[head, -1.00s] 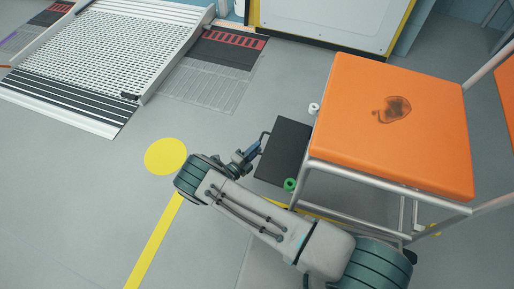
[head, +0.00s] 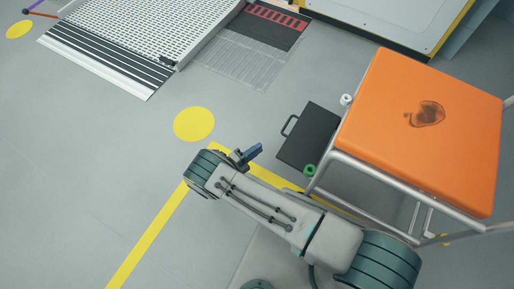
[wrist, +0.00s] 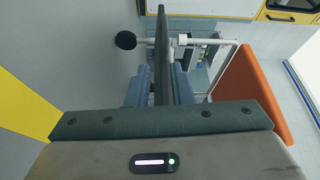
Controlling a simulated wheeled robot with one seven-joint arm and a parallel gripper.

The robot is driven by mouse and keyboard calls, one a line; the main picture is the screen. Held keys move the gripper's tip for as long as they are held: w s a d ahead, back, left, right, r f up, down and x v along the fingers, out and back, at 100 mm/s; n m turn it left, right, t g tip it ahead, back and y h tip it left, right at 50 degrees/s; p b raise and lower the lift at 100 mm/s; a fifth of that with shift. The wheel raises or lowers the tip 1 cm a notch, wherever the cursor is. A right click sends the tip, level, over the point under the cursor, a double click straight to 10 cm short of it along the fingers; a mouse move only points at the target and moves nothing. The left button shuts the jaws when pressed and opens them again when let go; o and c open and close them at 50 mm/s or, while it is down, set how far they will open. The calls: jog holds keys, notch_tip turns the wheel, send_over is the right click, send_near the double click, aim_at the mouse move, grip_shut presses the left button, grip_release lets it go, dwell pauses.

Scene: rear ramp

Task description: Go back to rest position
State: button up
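My gripper (head: 257,149) is at the end of my arm, low over the grey floor and left of a flat black case. In the wrist view its two blue-grey fingers (wrist: 160,85) stand apart. The black case (head: 312,138) lies flat beside the orange seat, its handle toward my gripper. In the head view a gap shows between the fingers and the handle. In the wrist view the case (wrist: 162,45) appears edge-on as a dark upright strip between the fingers. I see no object clamped in the fingers.
An orange seat (head: 430,115) on a metal frame stands at right. A ramp (head: 150,45) is at upper left. The floor at left, with a yellow circle (head: 194,124), is clear.

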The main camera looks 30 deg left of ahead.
dwell(0.3)
jog(key=w+d+r+m+g+h+p, duration=0.1)
jog(key=w+d+r+m+g+p, duration=0.55)
jog(key=r, duration=0.95)
jog(key=w+d+r+m+g+p, duration=0.1)
jog(key=d+r+m+g+p, duration=0.35)
jog(key=r+m, duration=0.8)
jog(key=w+d+r+m+g+h+p, duration=0.1)
jog(key=w+d+r+m+g+p, duration=0.5)
jog(key=r, duration=1.3)
jog(key=s+d+r+m+y+p, duration=0.2)
jog(key=s+d+r+m+p, duration=0.15)
jog(key=r, duration=0.35)
jog(key=s+d+r+m+y+p, duration=0.2)
jog(key=d+r+m+p, duration=0.25)
jog(key=r, duration=0.25)
jog(key=s+d+r+m+y+p, duration=0.1)
jog(key=s+d+r+m+p, duration=0.2)
jog(key=r, duration=0.4)
jog(key=s+d+r+m+t+y+p, duration=0.1)
jog(key=s+d+r+m+y+p, duration=0.1)
jog(key=s+d+r+m+p, duration=0.2)
jog(key=s+d+r+m+t+y+p, duration=0.2)
jog(key=s+d+r+m+y+p, duration=0.1)
jog(key=s+r+m+p, duration=0.4)
jog(key=shift+d+r+m, duration=0.85)
jog(key=shift+r+m, duration=0.65)
jog(key=shift+r, duration=2.05)
jog(key=shift+s, duration=0.1)
